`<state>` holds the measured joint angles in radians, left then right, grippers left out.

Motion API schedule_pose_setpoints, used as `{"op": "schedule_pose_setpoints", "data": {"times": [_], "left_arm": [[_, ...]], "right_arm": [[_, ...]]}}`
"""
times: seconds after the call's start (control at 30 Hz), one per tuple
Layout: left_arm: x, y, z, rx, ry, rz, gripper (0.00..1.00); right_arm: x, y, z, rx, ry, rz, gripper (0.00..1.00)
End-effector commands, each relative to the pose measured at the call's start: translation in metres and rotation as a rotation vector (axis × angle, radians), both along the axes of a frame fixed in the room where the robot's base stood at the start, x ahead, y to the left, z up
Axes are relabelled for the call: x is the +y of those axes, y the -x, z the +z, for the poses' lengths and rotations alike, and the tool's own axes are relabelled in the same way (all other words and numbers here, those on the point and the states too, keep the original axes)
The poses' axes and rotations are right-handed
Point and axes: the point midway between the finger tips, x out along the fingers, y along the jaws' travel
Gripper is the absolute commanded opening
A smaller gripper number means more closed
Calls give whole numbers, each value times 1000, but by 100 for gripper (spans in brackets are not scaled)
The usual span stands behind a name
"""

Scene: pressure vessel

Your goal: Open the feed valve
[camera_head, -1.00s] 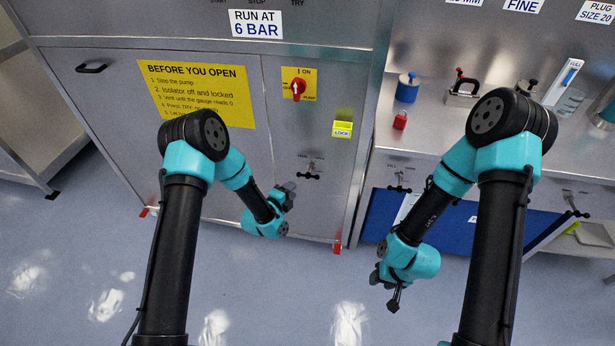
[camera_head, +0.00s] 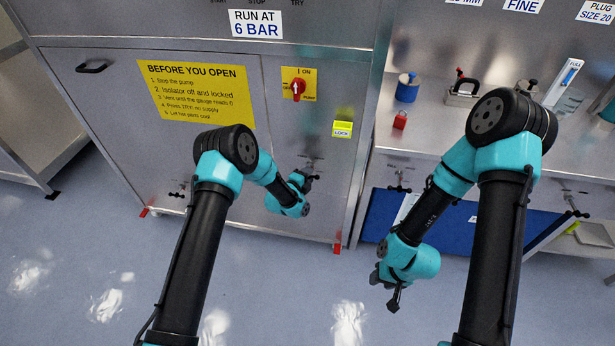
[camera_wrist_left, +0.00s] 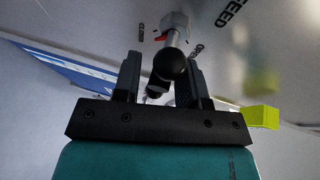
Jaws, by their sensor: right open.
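The feed valve (camera_wrist_left: 176,28) shows in the left wrist view, with a metal stem and a black ball-ended handle. The printed word FEED stands beside it on the panel. My left gripper (camera_wrist_left: 164,62) is open, with one finger on each side of the handle in that view. I cannot tell whether either finger touches it. In the head view my left gripper (camera_head: 306,180) is at the cabinet's lower right, just by the valve (camera_head: 312,166), and partly covers it. My right gripper (camera_head: 393,297) is open and empty, low in front of the bench.
Another small valve (camera_head: 180,194) is on the cabinet front to the left. A red switch (camera_head: 298,86), a yellow lock holder (camera_head: 342,129) and a yellow notice (camera_head: 197,95) are above. Bench valves (camera_head: 399,188) stand right. The floor in front is clear.

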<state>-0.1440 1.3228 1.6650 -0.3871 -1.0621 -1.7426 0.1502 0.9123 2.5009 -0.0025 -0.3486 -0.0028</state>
Motion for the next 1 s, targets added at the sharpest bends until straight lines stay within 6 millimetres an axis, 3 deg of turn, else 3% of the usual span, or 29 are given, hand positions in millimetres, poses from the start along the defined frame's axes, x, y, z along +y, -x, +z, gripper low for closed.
{"op": "schedule_pose_setpoints", "data": {"times": [0.1,0.5,1.0], "left_arm": [[0,0,0,0,0,0,39],[0,1,-1,2,0,0,0],[1,2,-4,22,70,0,0]], "right_arm": [[0,0,0,0,0,0,43],[0,0,0,0,0,0,43],[0,0,0,0,0,0,43]]}}
